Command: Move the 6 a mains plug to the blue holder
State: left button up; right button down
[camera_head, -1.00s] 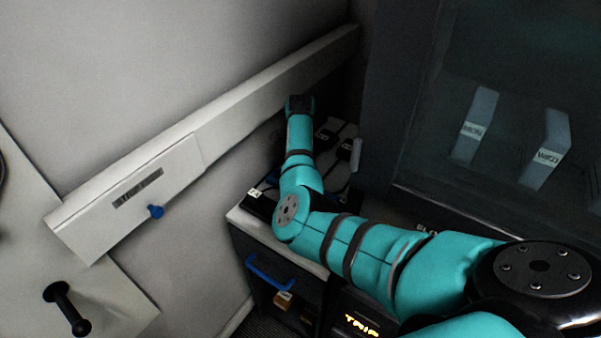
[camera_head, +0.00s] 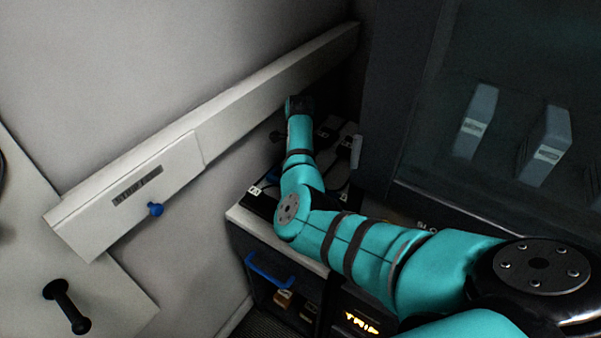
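Black plug-like blocks with small pale labels lie on the cabinet top at the back; one block (camera_head: 327,134) is beside my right forearm and another (camera_head: 346,146) is just right of it. I cannot read which is the 6 A mains plug. A small dark shape (camera_head: 278,136) shows left of the wrist, unclear. My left gripper is out of view.
The cabinet (camera_head: 235,215) has a blue handle (camera_head: 270,272) on its front. A pale rail (camera_head: 250,108) runs along the wall close to my wrist. Dark glazing (camera_head: 420,130) closes off the right.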

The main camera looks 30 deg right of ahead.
jog(key=shift+f, duration=0.3)
dwell(0.4)
jog(key=c, duration=0.9)
grip_release()
jog(key=shift+o, duration=0.3)
jog(key=o, duration=0.4)
jog(key=shift+o, duration=0.2)
jog(key=shift+r, duration=0.15)
jog(key=shift+r+p, duration=3.4)
jog(key=shift+p, duration=0.05)
